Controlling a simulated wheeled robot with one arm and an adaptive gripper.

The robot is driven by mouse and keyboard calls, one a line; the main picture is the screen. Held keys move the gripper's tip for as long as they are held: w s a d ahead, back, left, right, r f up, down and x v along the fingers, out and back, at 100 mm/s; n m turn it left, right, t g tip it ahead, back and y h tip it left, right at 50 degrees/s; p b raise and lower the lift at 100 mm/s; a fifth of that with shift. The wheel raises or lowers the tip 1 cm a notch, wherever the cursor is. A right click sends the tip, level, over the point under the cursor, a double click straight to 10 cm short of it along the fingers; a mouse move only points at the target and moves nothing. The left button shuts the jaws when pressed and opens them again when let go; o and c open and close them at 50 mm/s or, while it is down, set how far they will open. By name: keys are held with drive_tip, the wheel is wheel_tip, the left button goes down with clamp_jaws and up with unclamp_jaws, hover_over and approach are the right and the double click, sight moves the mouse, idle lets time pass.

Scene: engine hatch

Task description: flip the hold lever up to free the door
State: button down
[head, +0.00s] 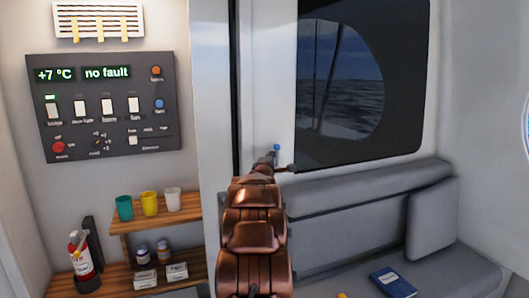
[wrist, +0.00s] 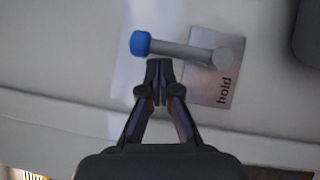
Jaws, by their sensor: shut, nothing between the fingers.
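The hold lever (wrist: 185,51) is a grey bar with a blue knob (wrist: 141,43) at its left end and a round pivot at its right end in the wrist view. It sits on a plate (wrist: 232,77) marked "hold". My gripper (wrist: 160,67) is shut and empty, its fingertips just below the bar near the blue knob. I cannot tell whether they touch it. In the head view the blue knob (head: 277,148) shows small above my gripper (head: 268,159), and my copper arm hides much of the area below. The door itself is not clearly made out.
A dark window panel (head: 405,120) lies right of the lever, above a grey bench (head: 350,205) with a blue book (head: 392,281).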

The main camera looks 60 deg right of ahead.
drive_tip(key=shift+s+d+r+p, duration=0.15)
drive_tip(key=shift+d+p, duration=0.05)
drive_tip(key=shift+p, duration=0.35)
idle(0.4)
drive_tip(key=a+b, duration=0.1)
drive_tip(key=a, duration=1.2)
drive_tip(key=shift+s, duration=0.25)
idle(0.5)
